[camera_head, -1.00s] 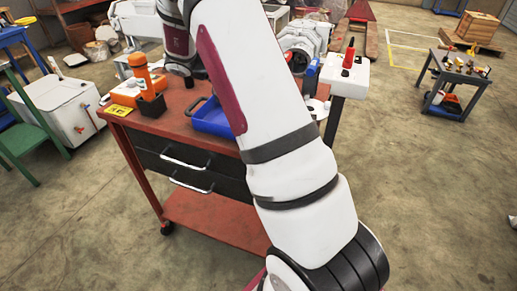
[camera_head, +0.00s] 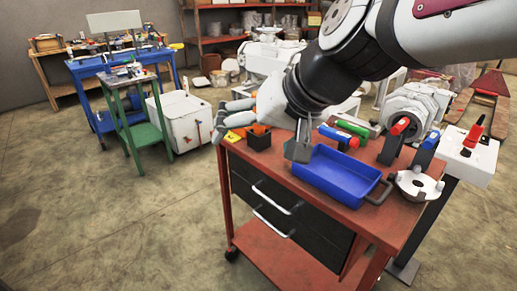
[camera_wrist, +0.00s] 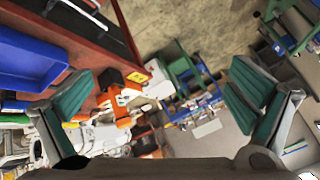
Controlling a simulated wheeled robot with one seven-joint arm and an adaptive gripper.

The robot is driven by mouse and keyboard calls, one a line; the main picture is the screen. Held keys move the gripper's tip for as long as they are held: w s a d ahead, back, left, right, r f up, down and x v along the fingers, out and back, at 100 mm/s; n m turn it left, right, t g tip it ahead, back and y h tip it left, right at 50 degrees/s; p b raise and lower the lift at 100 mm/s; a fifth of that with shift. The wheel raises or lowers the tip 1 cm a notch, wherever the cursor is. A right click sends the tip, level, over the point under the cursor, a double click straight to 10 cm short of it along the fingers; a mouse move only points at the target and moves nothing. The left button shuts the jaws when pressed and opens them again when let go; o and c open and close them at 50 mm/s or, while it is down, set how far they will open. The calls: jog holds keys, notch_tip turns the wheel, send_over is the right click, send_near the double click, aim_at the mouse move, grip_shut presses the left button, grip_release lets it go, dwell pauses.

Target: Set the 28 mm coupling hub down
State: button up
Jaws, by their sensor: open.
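My gripper (camera_head: 262,130) is above the left end of the red cart top in the head view, with its fingers spread. In the wrist view its two teal-padded fingers (camera_wrist: 160,95) are wide apart with nothing between them. A pale round metal flanged part (camera_head: 415,185) lies at the right end of the cart, well away from my gripper; I cannot tell for sure whether it is the 28 mm coupling hub. No other part is clearly a hub.
A pump-like machine (camera_head: 415,103) stands behind. A green stand (camera_head: 140,125) is at left. Floor is clear in front.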

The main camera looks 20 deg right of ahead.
jog(key=s+d+f+n+g+h, duration=0.1)
jog(key=s+d+f+g, duration=0.15)
jog(key=s, duration=0.75)
jog(key=s+d+f+n+g+h, duration=0.1)
jog(key=s+f+n+g+h, duration=0.2)
jog(key=s, duration=0.7)
jog(key=w+d+r+m+p, duration=0.3)
jog(key=w+d+m+p, duration=0.1)
jog(key=w+d+p, duration=0.15)
jog(key=m+t+h+p, duration=0.1)
jog(key=m+h+p, duration=0.1)
jog(key=m+p, duration=0.5)
send_over(420, 179)
jog(key=s+a+p, duration=0.1)
jog(key=s+a, duration=0.1)
jog(key=a, duration=0.1)
jog(key=shift+n, duration=0.4)
notch_tip(420, 179, down, 10)
jog(key=shift+s+r, duration=0.1)
jog(key=shift+s, duration=0.05)
jog(key=x, duration=0.4)
jog(key=shift+a, duration=0.25)
jog(key=shift+d+f, duration=0.25)
jog(key=shift+f, duration=0.45)
jog(key=shift+c, duration=0.6)
